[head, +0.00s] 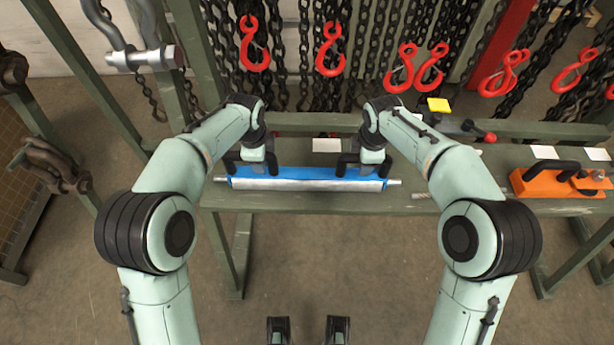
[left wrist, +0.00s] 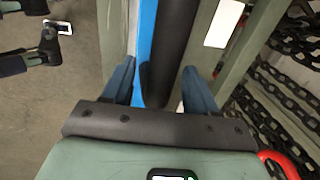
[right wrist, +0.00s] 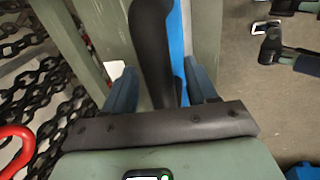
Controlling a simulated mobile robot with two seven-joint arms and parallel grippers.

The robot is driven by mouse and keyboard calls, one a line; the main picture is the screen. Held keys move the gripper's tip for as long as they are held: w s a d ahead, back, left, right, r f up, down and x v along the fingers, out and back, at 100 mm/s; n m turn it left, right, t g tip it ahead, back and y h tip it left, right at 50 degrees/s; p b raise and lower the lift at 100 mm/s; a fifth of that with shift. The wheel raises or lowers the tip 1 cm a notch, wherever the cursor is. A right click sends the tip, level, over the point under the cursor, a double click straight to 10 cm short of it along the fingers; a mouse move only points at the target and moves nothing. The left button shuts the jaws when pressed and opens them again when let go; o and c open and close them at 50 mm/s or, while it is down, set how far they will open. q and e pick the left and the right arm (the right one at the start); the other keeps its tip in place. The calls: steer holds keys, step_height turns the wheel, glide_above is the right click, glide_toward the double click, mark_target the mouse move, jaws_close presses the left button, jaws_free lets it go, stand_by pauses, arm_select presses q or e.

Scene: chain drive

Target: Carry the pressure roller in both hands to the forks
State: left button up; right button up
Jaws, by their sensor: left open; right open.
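The pressure roller (head: 305,184) is a long silver cylinder with shaft ends, in front of a blue body (head: 300,172) with black handles. It lies level along the green bench ledge. My left gripper (head: 256,158) is open at the left handle; in the left wrist view that black handle (left wrist: 168,45) stands between the spread blue fingers. My right gripper (head: 369,158) is open at the right handle; in the right wrist view the black handle (right wrist: 153,50) stands between the fingers. I cannot tell whether any finger touches a handle.
An orange tool (head: 560,181) with a black handle sits on the ledge (head: 460,190) at the right. Black chains and red hooks (head: 330,50) hang behind. Green posts and shackles stand left.

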arm_select(q)
jaws_close()
arm_select(e)
jaws_close()
stand_by(1.2)
arm_select(q)
steer(key=shift+w+r, duration=0.2)
steer(key=shift+r, duration=0.05)
arm_select(e)
steer(key=shift+w+a+r, duration=0.1)
steer(key=shift+w+r, duration=0.1)
steer(key=shift+r, duration=0.1)
